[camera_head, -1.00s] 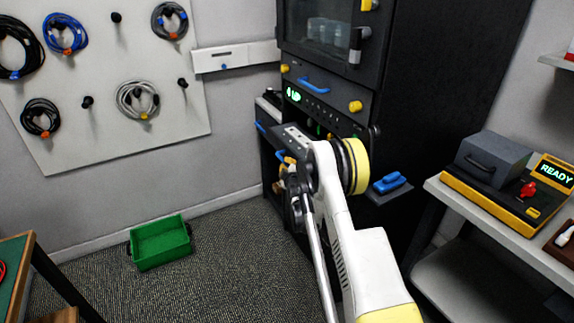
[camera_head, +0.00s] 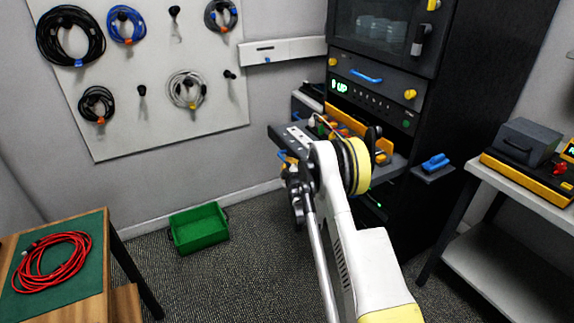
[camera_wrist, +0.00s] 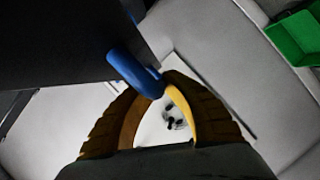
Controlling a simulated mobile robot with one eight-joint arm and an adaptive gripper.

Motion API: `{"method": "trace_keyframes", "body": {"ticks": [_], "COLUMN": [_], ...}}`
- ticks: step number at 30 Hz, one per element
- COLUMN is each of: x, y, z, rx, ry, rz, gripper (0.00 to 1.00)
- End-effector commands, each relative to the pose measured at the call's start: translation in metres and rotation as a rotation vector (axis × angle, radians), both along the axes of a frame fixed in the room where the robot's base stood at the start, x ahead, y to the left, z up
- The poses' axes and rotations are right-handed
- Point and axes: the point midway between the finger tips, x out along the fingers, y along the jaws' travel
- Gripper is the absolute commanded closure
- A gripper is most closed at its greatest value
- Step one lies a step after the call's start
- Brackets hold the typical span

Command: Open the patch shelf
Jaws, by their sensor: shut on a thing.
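The patch shelf (camera_head: 279,133) is a dark drawer-like shelf standing out from the lower front of the black rack, with orange and yellow parts visible inside it. My gripper (camera_head: 288,161) is at its front, partly hidden by my arm. In the wrist view, a blue handle (camera_wrist: 135,72) on a dark panel (camera_wrist: 60,40) lies between the tips of my yellow-brown fingers (camera_wrist: 160,92). My gripper is shut on this handle. Part of the shelf is hidden behind my white wrist.
The black rack (camera_head: 470,110) has a closed drawer with a blue handle (camera_head: 366,77) above. A green bin (camera_head: 200,232) is on the floor. A wooden table (camera_head: 75,305) with a red cable is at left; a side table (camera_head: 490,240) is at right. Open carpet lies in front.

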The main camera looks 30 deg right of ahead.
Motion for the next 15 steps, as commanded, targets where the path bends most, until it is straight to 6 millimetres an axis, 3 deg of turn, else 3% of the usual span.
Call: {"method": "trace_keyframes", "body": {"ticks": [12, 13, 15], "x": [0.0002, 0.0002, 0.0001], "y": [-0.0002, -0.0003, -0.0004], "z": [-0.0003, -0.0003, -0.0003], "rx": [0.000, 0.000, 0.000], "ry": [0.000, 0.001, 0.001], "rz": [0.000, -0.001, -0.001], "gripper": [1.00, 0.81, 0.64]}}
